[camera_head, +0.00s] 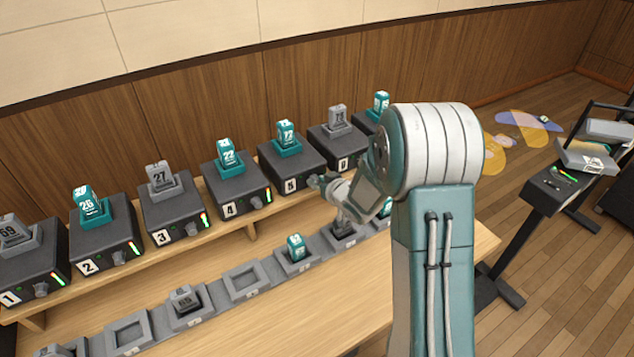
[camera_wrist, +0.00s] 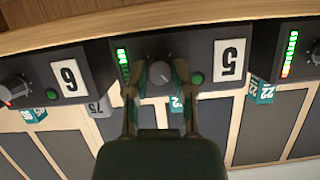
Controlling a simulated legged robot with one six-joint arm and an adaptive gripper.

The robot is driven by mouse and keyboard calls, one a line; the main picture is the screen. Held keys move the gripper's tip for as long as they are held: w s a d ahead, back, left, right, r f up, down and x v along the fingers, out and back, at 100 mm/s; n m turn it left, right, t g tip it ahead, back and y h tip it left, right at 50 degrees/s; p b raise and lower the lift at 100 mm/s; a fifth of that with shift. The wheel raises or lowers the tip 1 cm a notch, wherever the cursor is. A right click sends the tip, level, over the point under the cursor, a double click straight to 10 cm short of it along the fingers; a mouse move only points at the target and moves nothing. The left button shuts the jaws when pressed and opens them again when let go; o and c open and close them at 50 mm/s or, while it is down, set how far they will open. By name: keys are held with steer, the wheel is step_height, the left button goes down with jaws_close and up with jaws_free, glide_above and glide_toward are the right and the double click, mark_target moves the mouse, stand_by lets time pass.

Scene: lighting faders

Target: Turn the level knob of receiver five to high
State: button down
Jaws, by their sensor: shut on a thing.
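Receiver five (camera_head: 291,160) is a dark box with a "5" plate, on the wooden shelf in the head view. In the wrist view receiver five (camera_wrist: 210,60) appears upside down, with its "5" plate at right. Its level knob (camera_wrist: 160,73) is grey and sits between the fingers of my gripper (camera_wrist: 160,80). My gripper is shut on the knob. A green level bar (camera_wrist: 124,65) is lit beside the knob, and a green button (camera_wrist: 197,78) is on the other side. In the head view my arm hides part of the gripper (camera_head: 318,183) and the knob.
Receiver six (camera_wrist: 65,75) and receiver four (camera_head: 236,180) stand on either side. A teal pack (camera_head: 287,138) sits on top of receiver five. A row of charging trays (camera_head: 243,283) lies in front on the table. A stand (camera_head: 560,185) is at right.

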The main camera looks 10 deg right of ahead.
steer(key=m+t+y, duration=0.1)
steer(key=m+y, duration=0.1)
steer(key=m, duration=0.4)
steer(key=f+m+t+y, duration=0.1)
steer(key=m+y, duration=0.2)
steer(key=m, duration=0.3)
steer(key=m+y, duration=0.2)
steer(key=m, duration=0.4)
steer(key=shift+d+f+t+y, duration=0.2)
steer(key=shift+t+y, duration=0.1)
steer(key=shift+t, duration=0.1)
steer(key=shift+m, duration=0.3)
stand_by(0.3)
steer(key=c, duration=0.8)
jaws_free()
steer(key=shift+o, duration=0.2)
steer(key=shift+d, duration=0.1)
steer(key=v, duration=1.2)
steer(key=shift+f, duration=0.1)
